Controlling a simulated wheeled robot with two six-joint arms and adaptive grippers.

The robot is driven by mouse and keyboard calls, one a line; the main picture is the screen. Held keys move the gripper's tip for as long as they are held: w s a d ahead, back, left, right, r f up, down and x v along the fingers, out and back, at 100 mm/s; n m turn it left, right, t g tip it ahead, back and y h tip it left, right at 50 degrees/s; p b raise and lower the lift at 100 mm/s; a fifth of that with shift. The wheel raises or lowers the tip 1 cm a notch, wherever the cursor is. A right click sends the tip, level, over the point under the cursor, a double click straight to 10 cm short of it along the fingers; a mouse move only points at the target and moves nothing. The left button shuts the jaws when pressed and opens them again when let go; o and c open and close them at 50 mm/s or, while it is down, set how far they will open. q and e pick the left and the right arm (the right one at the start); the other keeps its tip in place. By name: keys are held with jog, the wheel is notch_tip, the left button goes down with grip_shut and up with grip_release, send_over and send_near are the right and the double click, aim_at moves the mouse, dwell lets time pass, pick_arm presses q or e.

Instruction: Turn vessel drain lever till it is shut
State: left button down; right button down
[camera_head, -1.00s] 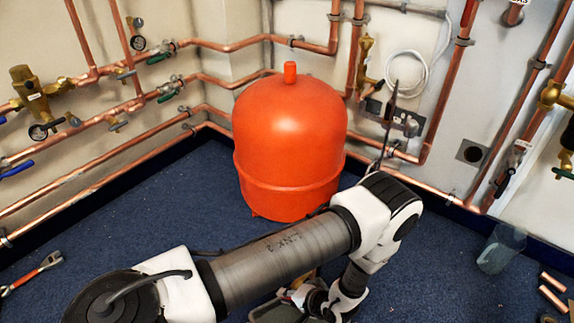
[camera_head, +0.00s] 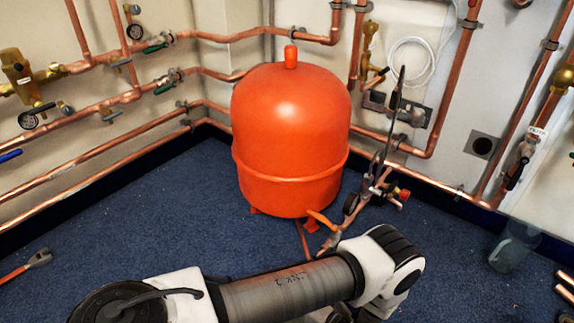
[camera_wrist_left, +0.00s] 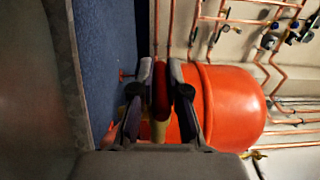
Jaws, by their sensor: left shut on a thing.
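The orange-red vessel (camera_head: 290,130) stands upright on the blue floor in the corner; it also shows on the right in the left wrist view (camera_wrist_left: 228,105). In the left wrist view my left gripper (camera_wrist_left: 161,78) is shut on a red lever (camera_wrist_left: 161,90), with a finger on each side of it. A yellowish, brass-like part (camera_wrist_left: 158,130) shows below the lever between the fingers. In the head view my left arm crosses the bottom, and its gripper is not visible there. I cannot tell how far the lever is turned. My right gripper is in neither view.
Beside the vessel's foot stands pipework with a gauge and a red cap (camera_head: 403,194). Copper pipes (camera_head: 75,183) run along both walls. A clear cup (camera_head: 512,247) stands at right, and a wrench (camera_head: 38,258) lies at left. Floor left of the vessel is clear.

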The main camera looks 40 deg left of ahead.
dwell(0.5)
pick_arm(q)
jog(key=c, duration=1.2)
grip_release()
